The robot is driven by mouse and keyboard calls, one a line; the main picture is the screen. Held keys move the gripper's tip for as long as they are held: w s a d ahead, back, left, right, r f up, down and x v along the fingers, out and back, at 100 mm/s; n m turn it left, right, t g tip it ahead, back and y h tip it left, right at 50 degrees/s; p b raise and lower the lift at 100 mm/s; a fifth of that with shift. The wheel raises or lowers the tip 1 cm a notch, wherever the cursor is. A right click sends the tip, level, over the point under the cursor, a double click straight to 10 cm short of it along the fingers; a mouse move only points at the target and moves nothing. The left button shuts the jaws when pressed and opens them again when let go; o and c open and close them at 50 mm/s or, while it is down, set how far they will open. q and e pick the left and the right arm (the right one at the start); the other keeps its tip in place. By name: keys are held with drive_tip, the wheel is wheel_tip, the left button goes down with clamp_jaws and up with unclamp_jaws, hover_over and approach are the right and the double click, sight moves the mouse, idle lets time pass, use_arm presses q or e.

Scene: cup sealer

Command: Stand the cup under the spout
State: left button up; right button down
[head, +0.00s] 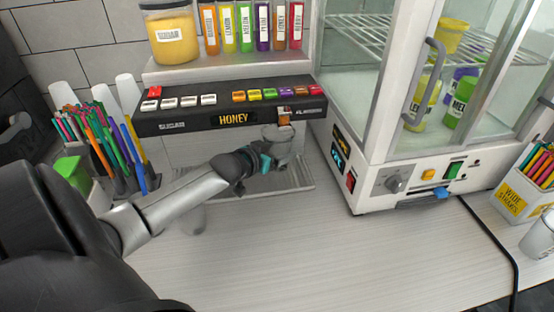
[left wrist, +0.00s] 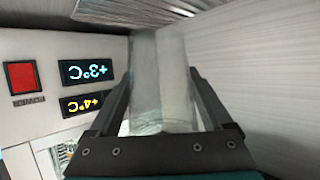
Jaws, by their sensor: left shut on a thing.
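The clear cup (head: 277,146) is in my left gripper (head: 268,162), just below the dispenser's spout (head: 284,119) and over the grated drip tray (head: 300,178). In the head view the cup looks roughly upright. I cannot tell whether its base touches the tray. In the left wrist view the cup (left wrist: 162,75) sits between the two dark fingers of my left gripper (left wrist: 163,100), which are closed on its sides. The dispenser (head: 233,107) shows HONEY on its display. My right gripper is not in view.
A white glass-door cabinet (head: 372,180) stands close on the right. Colored straws (head: 105,145) and stacked white cups (head: 128,92) stand left. Flavor bottles and a yellow jar (head: 172,38) sit on the shelf above. The front counter (head: 330,255) is mostly clear.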

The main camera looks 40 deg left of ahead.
use_arm(q)
drive_tip(key=f, duration=0.2)
drive_tip(key=a, duration=0.1)
drive_tip(key=shift+w+f+b, duration=0.3)
drive_tip(key=shift+f, duration=0.1)
drive_tip(key=shift+d+f, duration=0.1)
drive_tip(key=shift+f, duration=0.2)
drive_tip(key=o, duration=1.1)
drive_tip(key=shift+f, duration=0.15)
drive_tip(key=shift+s+r, duration=0.15)
drive_tip(key=shift+r, duration=0.05)
drive_tip(key=shift+p+v, duration=1.35)
drive_tip(key=shift+v, duration=4.55)
drive_tip(key=shift+d, duration=0.1)
